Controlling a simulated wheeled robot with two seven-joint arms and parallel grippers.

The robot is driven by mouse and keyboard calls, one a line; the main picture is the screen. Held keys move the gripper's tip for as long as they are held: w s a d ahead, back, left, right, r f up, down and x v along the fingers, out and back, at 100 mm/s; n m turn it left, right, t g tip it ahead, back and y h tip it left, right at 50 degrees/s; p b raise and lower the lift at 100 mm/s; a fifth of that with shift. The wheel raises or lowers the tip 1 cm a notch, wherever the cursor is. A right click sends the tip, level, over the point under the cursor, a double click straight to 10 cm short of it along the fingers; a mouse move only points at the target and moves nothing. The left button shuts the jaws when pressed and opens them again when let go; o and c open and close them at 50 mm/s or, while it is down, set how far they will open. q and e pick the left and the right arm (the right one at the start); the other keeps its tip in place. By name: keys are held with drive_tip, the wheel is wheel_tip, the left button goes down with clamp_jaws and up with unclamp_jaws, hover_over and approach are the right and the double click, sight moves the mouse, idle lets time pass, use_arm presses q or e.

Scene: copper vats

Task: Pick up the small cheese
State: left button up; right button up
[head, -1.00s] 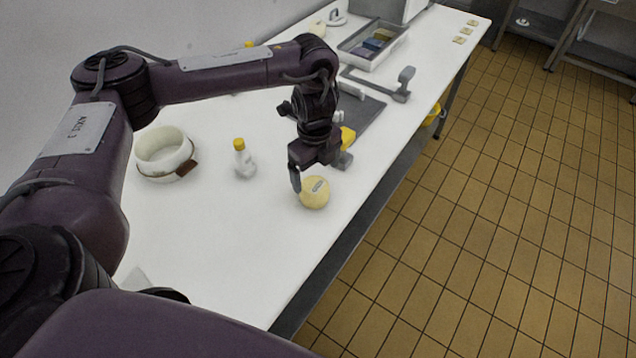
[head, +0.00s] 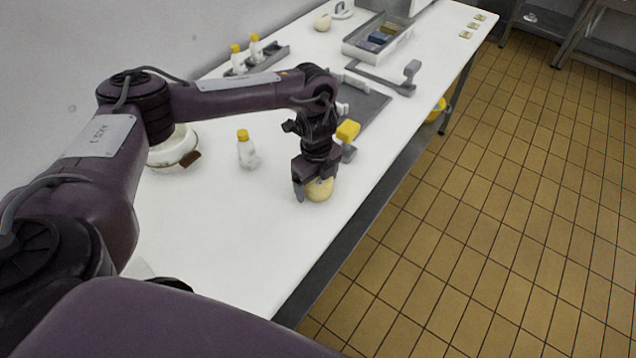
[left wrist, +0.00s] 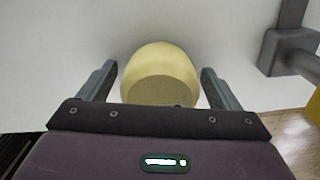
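The small cheese (head: 319,189) is a pale yellow round on the white table, near its right edge. In the left wrist view the cheese (left wrist: 160,72) sits between the two fingers. My left gripper (head: 314,190) is lowered over it with fingers on either side. In the left wrist view the left gripper (left wrist: 160,85) is open, with a gap between each finger and the cheese. The cheese's top is partly hidden by the gripper in the head view. My right gripper is not in view.
A white bottle with a yellow cap (head: 247,150) stands left of the gripper. A white round container (head: 172,150) is behind my arm. A grey mat (head: 368,100), a yellow block (head: 348,130) and a grey tray (head: 350,48) lie farther back.

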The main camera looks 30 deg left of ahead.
use_arm(q)
drive_tip(key=c, duration=0.9)
drive_tip(key=shift+c, duration=0.7)
drive_tip(key=shift+w+r, duration=0.1)
drive_tip(key=shift+r, duration=0.05)
